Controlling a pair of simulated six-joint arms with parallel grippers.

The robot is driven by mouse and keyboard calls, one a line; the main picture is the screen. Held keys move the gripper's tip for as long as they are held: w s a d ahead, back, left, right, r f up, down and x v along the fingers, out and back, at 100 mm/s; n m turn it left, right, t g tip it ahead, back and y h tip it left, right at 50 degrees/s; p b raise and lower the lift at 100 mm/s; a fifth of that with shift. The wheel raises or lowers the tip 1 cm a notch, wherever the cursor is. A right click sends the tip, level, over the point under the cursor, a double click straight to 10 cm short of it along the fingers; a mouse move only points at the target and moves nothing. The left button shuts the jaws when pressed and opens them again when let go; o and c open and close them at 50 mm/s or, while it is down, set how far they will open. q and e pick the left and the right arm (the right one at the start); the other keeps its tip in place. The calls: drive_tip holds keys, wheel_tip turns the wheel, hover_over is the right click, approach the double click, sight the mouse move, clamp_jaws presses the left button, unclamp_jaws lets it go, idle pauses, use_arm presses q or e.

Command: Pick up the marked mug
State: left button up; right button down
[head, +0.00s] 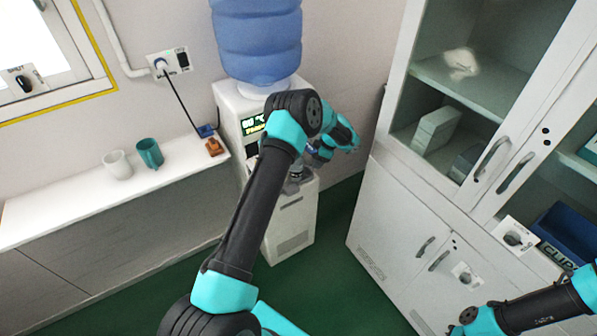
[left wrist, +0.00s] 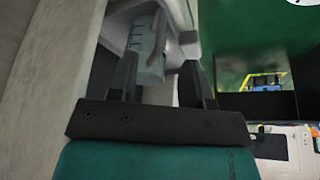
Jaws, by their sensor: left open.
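A blue water bottle (head: 258,40) tops the dispenser. A grey cabinet (head: 400,215) with glass doors stands at the right, holding a blue bin (head: 565,232). A socket (head: 168,62) with a black cord is on the wall. Green floor (head: 330,265) lies clear between dispenser and cabinet.

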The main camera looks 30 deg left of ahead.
sight(301, 170)
use_arm(q)
drive_tip(key=shift+x, duration=2.6)
drive_tip(key=shift+w, duration=0.1)
clamp_jaws()
